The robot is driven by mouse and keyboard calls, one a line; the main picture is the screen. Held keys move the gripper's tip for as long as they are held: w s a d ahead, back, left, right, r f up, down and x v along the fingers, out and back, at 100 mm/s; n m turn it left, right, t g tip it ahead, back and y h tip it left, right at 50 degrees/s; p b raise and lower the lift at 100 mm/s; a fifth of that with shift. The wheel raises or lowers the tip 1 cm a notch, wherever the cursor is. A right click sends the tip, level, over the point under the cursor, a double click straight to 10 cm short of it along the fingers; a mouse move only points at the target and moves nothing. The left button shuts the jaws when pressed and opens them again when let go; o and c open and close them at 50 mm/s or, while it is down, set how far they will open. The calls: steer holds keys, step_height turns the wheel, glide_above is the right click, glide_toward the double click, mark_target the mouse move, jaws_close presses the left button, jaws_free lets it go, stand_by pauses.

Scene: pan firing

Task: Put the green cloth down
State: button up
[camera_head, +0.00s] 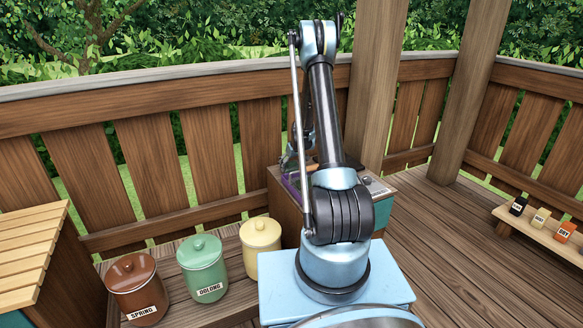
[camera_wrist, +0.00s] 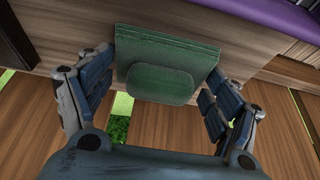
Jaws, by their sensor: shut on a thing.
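The green cloth (camera_wrist: 165,62) shows in the wrist view as a folded, flat piece with a rounded thicker part towards me. My gripper (camera_wrist: 160,82) is shut on the cloth, with one finger at each side of it. A wooden surface (camera_wrist: 245,50) lies beyond and beside the cloth. I cannot tell whether the cloth touches it. In the head view the cloth and the gripper are hidden behind my arm.
A purple thing (camera_wrist: 270,15) lies on the wooden surface at the upper right. In the head view a wooden cabinet (camera_head: 285,200) stands behind my arm. Brown (camera_head: 137,287), green (camera_head: 203,268) and yellow (camera_head: 261,248) lidded jars stand at the left. A low shelf (camera_head: 540,235) with small boxes is at the right.

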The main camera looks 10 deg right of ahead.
steer(key=o, duration=1.5)
steer(key=shift+o, duration=0.2)
steer(key=s+r, duration=0.9)
steer(key=r, duration=0.2)
steer(key=s+r, duration=0.8)
steer(key=r, duration=0.4)
steer(key=s+r+m+g+h, duration=0.1)
steer(key=s+r, duration=0.2)
steer(key=s, duration=1.1)
steer(key=s+r+m+g, duration=0.1)
steer(key=s+r, duration=0.1)
steer(key=s, duration=1.1)
steer(key=s+f+m, duration=0.1)
steer(key=s+f, duration=0.4)
steer(key=s, duration=0.7)
steer(key=shift+s, duration=0.35)
